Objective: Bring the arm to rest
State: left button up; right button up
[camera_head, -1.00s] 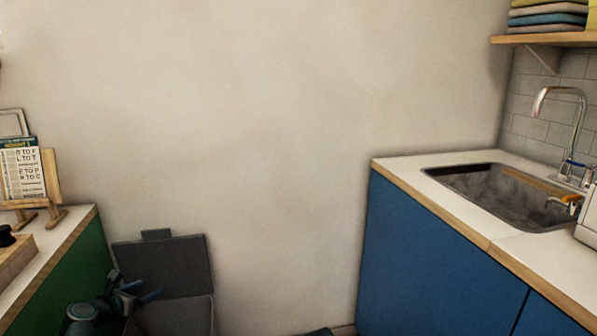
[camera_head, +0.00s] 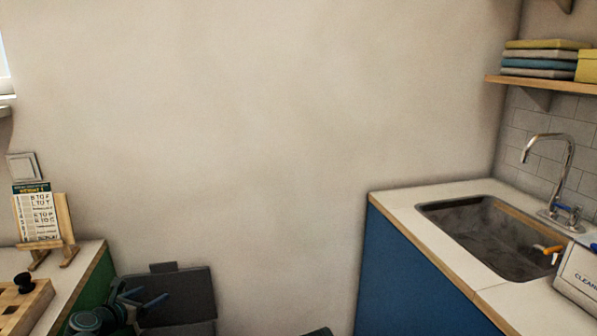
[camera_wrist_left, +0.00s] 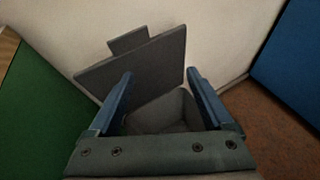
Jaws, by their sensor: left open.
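My left gripper (camera_head: 143,300) is low at the left in the head view, in front of a grey lidded bin (camera_head: 180,296). In the left wrist view its two blue fingers (camera_wrist_left: 158,100) stand wide apart with nothing between them. The bin (camera_wrist_left: 165,108) shows beyond the fingers with its lid (camera_wrist_left: 142,64) raised against the wall. My right gripper does not show; a small dark shape at the bottom middle of the head view is too cut off to tell.
A green cabinet with a pale counter (camera_head: 62,282) stands at the left, with a card on a wooden stand (camera_head: 38,214) and a wooden board (camera_head: 22,305). A blue cabinet (camera_head: 405,280) with a sink (camera_head: 485,240) stands at the right. Brown floor (camera_wrist_left: 262,125) is bare between them.

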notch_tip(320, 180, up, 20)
jog(key=p, duration=1.9)
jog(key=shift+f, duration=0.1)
